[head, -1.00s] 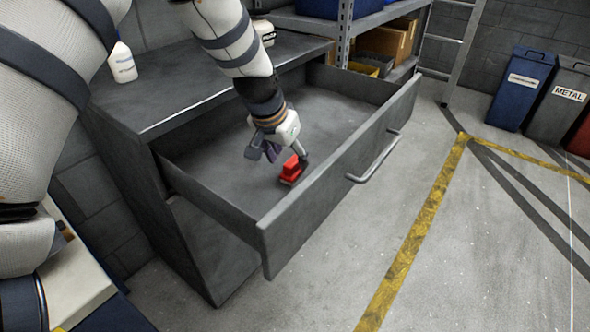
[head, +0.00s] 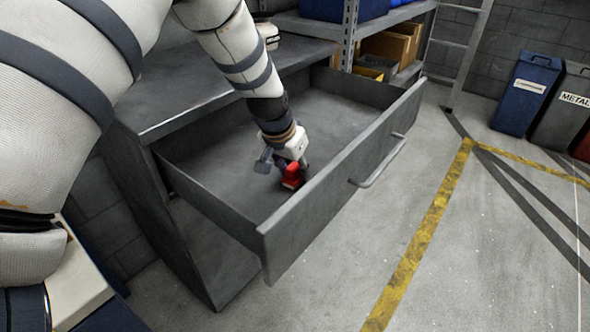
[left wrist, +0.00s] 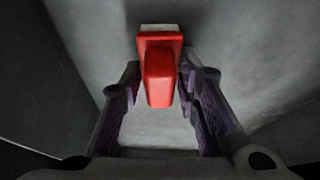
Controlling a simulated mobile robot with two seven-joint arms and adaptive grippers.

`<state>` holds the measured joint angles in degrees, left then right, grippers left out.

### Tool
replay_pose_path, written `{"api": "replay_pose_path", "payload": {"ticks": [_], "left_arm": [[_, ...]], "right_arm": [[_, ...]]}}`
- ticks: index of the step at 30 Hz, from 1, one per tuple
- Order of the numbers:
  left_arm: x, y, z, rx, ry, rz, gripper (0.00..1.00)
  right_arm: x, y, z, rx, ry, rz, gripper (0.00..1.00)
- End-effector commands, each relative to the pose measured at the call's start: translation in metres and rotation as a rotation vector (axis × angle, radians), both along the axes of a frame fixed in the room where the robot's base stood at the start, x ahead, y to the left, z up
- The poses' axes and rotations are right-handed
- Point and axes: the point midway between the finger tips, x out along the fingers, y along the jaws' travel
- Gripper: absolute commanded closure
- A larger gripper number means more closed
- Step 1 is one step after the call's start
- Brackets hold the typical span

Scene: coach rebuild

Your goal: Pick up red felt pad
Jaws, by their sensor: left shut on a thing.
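The red felt pad (head: 291,178) is a small red block in the open drawer (head: 225,178), near the drawer's front wall. In the left wrist view the red pad (left wrist: 159,72) shows a raised red grip and a pale strip along its far edge. My left gripper (head: 284,165) reaches down into the drawer and is shut on the pad, with a purple-lined finger on each side of it. The fingers hide part of the pad in the head view. I cannot tell whether the pad still touches the drawer floor. My right gripper is not in view.
The dark cabinet top (head: 190,95) lies above and behind the drawer. The drawer's front wall with its handle (head: 378,162) stands close beside the gripper. The rest of the drawer floor is bare. Shelving (head: 345,40) stands behind; bins (head: 527,95) stand at the right.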

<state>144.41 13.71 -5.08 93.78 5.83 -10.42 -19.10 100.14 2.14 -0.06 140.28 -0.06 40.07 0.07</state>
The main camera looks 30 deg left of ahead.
Motion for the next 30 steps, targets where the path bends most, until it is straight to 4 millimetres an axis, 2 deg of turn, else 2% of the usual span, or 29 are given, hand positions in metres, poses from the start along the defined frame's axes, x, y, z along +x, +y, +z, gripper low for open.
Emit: {"api": "replay_pose_path", "payload": {"ticks": [5, 12, 15, 18, 23, 30], "left_arm": [[0.002, 0.000, 0.035, 0.002, -0.011, -0.001, 0.98], [0.002, 0.000, 0.119, 0.002, -0.016, -0.001, 0.98], [0.001, 0.000, 0.146, 0.002, -0.012, 0.000, 0.98], [0.001, 0.000, 0.164, 0.001, -0.008, -0.001, 0.98], [0.001, 0.000, 0.178, 0.001, -0.004, 0.000, 0.98], [0.000, 0.000, 0.178, 0.001, -0.001, 0.000, 0.98]], "right_arm": [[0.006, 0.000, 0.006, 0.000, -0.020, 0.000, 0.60], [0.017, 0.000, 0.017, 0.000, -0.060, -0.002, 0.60], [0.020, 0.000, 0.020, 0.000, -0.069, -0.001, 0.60], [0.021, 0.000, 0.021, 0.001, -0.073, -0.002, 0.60], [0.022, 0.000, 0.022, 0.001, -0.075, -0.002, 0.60], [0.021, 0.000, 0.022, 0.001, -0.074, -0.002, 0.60]]}}
